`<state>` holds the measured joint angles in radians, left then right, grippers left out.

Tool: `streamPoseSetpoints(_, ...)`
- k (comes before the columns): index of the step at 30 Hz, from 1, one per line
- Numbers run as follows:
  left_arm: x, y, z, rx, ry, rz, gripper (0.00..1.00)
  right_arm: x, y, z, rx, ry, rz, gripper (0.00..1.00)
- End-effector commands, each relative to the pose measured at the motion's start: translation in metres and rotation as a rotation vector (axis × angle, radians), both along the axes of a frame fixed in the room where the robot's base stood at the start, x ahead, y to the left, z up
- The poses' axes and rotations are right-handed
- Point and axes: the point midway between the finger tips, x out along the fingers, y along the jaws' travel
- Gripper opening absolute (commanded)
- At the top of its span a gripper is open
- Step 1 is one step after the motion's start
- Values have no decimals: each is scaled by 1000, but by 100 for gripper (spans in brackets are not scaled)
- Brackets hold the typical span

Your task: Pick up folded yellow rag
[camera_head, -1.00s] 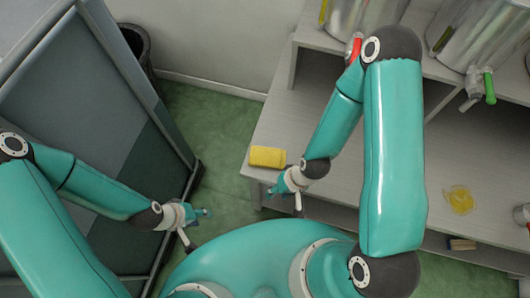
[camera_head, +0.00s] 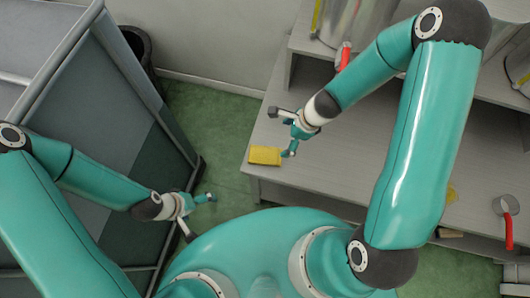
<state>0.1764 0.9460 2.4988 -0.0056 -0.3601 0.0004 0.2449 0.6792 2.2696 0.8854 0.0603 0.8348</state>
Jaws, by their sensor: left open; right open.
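The folded yellow rag (camera_head: 265,156) lies flat near the left end of the grey wooden shelf top (camera_head: 300,178). My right gripper (camera_head: 279,133) is open and empty, just above and to the right of the rag in the picture. One of its fingers ends close to the rag's right edge; I cannot tell whether it touches. My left gripper (camera_head: 200,213) is open and empty, lower left, over the green floor beside the grey panel.
A grey cabinet-like panel (camera_head: 120,110) stands at the left, with a dark bin (camera_head: 137,42) behind it. Metal tanks with a red-handled tap (camera_head: 343,57) stand on the raised shelf. A red-and-white item (camera_head: 507,205) and a small block (camera_head: 449,233) are at the right.

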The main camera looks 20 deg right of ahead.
Motion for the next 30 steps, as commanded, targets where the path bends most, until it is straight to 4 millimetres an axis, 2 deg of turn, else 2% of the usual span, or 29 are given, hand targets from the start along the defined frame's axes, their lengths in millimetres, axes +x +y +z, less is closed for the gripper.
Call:
streamPoseSetpoints(15,0,0,-83,0,1,0,100,14,30,-87,4,5,-12,100)
streamPoseSetpoints(19,0,0,-95,0,1,0,100,17,36,-100,4,5,-13,100)
streamPoseSetpoints(26,0,0,-101,0,1,0,100,19,39,-107,4,6,-13,100)
streamPoseSetpoints(30,0,0,-111,0,1,0,100,22,40,-121,4,5,-16,100)
